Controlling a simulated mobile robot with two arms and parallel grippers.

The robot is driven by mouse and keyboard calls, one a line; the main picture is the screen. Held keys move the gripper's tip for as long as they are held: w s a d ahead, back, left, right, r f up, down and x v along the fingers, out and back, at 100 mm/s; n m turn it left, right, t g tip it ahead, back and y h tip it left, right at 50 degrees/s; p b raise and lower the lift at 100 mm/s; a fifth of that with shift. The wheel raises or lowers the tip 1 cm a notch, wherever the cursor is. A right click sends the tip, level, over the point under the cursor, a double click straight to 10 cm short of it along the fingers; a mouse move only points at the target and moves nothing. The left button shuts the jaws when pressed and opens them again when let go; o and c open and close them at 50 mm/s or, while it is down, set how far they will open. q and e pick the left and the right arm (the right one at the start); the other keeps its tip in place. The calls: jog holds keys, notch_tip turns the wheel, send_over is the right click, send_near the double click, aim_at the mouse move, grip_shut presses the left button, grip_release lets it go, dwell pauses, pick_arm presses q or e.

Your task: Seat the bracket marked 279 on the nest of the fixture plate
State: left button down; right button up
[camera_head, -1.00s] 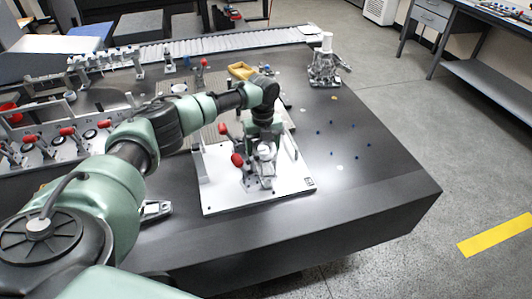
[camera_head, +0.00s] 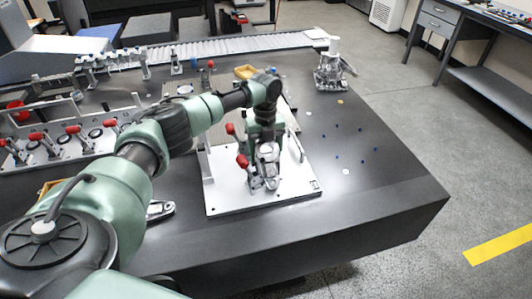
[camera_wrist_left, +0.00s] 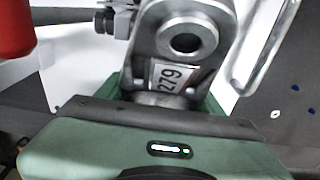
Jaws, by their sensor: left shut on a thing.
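My left gripper (camera_head: 266,143) is over the middle of the white fixture plate (camera_head: 225,202), pointing down. It is shut on a grey metal bracket (camera_head: 269,155). In the left wrist view the bracket (camera_wrist_left: 185,38) has a round bore and a white label reading 279, close in front of the gripper body (camera_wrist_left: 165,140). The bracket hangs at or just above the plate's middle. The nest is hidden under the bracket and gripper, so I cannot tell whether they touch. My right gripper is not in view.
Red-handled clamps (camera_head: 242,161) stand on the plate just left of the bracket; a metal upright (camera_head: 301,150) stands on its right. A row of red-handled fixtures (camera_head: 75,140) is at left. A metal part (camera_head: 331,72) stands at the back. The table's right side is mostly clear.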

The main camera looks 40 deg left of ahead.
pick_arm(q)
jog(key=shift+s+a+f, duration=0.2)
jog(key=shift+a+f, duration=0.15)
jog(key=shift+f, duration=0.2)
jog(key=c, duration=0.7)
grip_release()
jog(key=o, duration=0.5)
jog(key=shift+w+f, duration=0.1)
jog(key=shift+w+a+f, duration=0.25)
jog(key=shift+w, duration=0.1)
jog(key=shift+s+d+r, duration=0.15)
jog(key=shift+d+r, duration=0.1)
jog(key=shift+r, duration=0.35)
jog(key=r, duration=0.7)
jog(key=shift+w+a+b, duration=0.25)
jog(key=shift+w+b, duration=0.05)
jog(key=shift+r, duration=0.1)
